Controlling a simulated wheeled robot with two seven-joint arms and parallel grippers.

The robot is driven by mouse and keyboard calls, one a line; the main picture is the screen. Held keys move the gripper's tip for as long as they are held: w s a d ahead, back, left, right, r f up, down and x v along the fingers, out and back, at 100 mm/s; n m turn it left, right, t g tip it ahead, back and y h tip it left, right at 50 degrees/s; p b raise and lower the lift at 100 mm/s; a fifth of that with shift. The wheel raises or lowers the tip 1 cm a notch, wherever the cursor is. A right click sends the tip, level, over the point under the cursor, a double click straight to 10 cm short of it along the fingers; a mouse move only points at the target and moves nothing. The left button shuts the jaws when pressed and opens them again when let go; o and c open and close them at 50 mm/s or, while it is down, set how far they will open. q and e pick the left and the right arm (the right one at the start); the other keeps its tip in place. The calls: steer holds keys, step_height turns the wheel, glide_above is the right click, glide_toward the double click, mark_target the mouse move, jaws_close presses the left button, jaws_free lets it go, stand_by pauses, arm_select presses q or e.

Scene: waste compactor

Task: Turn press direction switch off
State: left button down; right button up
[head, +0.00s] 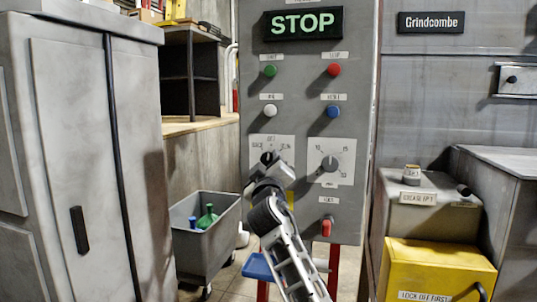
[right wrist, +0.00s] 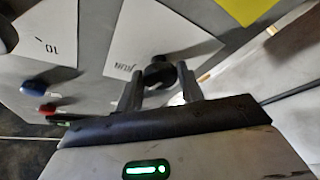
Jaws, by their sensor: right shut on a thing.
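The press direction switch is a black knob (head: 267,158) on a white plate (head: 286,142) at the lower left of the grey control panel. The plate's lettering is partly hidden by my arm. My right gripper (head: 264,167) is at this knob, reaching up from below. In the right wrist view the round black knob (right wrist: 159,73) sits between the two fingers of my right gripper (right wrist: 161,88), which is shut on it. The knob's exact pointing direction is hidden by the gripper. My left gripper is not in view.
A second dial (head: 330,163) sits right of the switch. Green (head: 270,70), red (head: 334,69), white (head: 270,110) and blue (head: 333,111) buttons are above. A grey bin (head: 207,240) and yellow box (head: 437,270) stand either side.

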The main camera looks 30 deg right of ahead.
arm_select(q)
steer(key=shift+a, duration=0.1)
arm_select(e)
steer(key=shift+n+y, duration=0.3)
steer(key=shift+n, duration=0.5)
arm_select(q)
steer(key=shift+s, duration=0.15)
arm_select(e)
steer(key=o, duration=1)
arm_select(q)
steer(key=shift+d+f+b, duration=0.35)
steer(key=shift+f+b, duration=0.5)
steer(key=shift+b, duration=0.9)
arm_select(e)
steer(key=shift+v, duration=8)
steer(key=shift+d, duration=0.1)
